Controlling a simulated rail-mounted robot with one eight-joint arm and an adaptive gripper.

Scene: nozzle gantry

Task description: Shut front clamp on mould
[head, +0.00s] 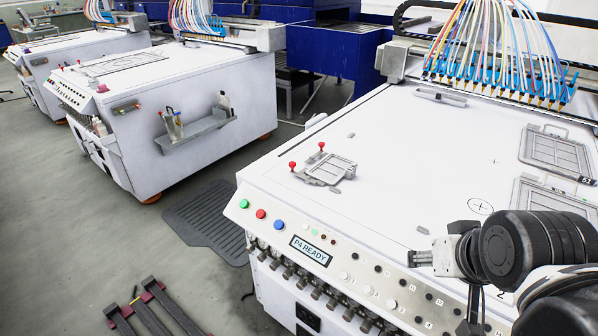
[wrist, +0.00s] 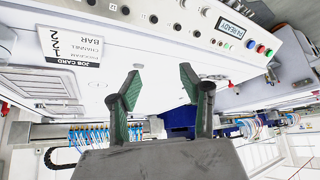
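The mould (head: 330,170), a small grey ribbed plate, lies on the left part of the white machine top in the head view. Two clamps with red knobs stand at it. The front clamp (head: 293,167) is at its near left end, knob raised; the other clamp (head: 321,147) is at the far side. I cannot tell how their jaws sit. My gripper (wrist: 162,80) is open and empty in the wrist view, its green-padded fingers apart. In the head view my arm is at the lower right, well away from the mould.
The white machine top (head: 400,150) is mostly clear between arm and mould. Framed plates (head: 555,150) lie at the right. A nozzle row with coloured tubes (head: 500,85) spans the back. The front panel (head: 310,250) has buttons and knobs. A job card (wrist: 72,48) shows in the wrist view.

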